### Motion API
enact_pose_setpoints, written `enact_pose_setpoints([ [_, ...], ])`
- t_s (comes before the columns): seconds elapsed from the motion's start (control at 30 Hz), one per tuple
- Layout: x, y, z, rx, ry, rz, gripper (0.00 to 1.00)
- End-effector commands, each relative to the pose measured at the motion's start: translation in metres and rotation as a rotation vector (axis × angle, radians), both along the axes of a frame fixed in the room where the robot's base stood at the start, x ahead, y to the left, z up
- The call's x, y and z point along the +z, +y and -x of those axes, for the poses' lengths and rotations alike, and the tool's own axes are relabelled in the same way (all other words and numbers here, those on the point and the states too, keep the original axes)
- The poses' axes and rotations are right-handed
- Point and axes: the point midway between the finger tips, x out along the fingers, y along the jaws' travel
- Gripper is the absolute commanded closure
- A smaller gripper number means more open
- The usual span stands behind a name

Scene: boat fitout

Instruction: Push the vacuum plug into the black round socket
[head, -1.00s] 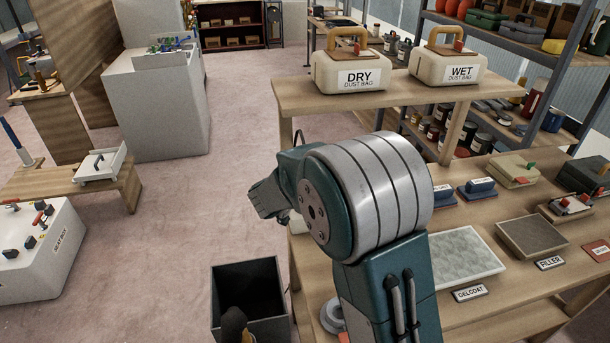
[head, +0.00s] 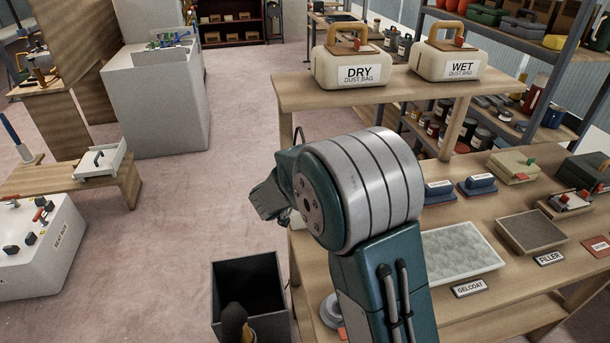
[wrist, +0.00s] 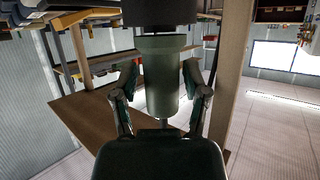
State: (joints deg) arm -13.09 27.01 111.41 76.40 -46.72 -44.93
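In the wrist view, a grey-green cylinder (wrist: 162,85), which looks like the vacuum plug, stands between the two fingers of my gripper (wrist: 161,80). The fingertips close in on its sides and appear to touch it. Beyond its far end is a wider black round part (wrist: 160,12), cut off by the top edge. It may be the socket; I cannot tell whether the plug is inside it or only against it.
In the head view, a wooden bench (head: 405,262) carries trays, and its raised shelf (head: 420,92) holds the DRY (head: 353,68) and WET (head: 453,66) dust bags. A dark open bin (head: 255,280) stands beside the bench.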

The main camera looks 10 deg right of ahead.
Motion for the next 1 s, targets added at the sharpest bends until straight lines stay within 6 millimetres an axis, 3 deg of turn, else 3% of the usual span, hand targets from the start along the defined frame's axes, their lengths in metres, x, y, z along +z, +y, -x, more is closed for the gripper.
enact_pose_setpoints([
  [0.47, 0.009, 0.004, 0.002, 0.001, -0.014, 0.002, 0.23],
  [1.0, 0.045, 0.061, 0.074, 0.003, -0.011, 0.002, 0.23],
])
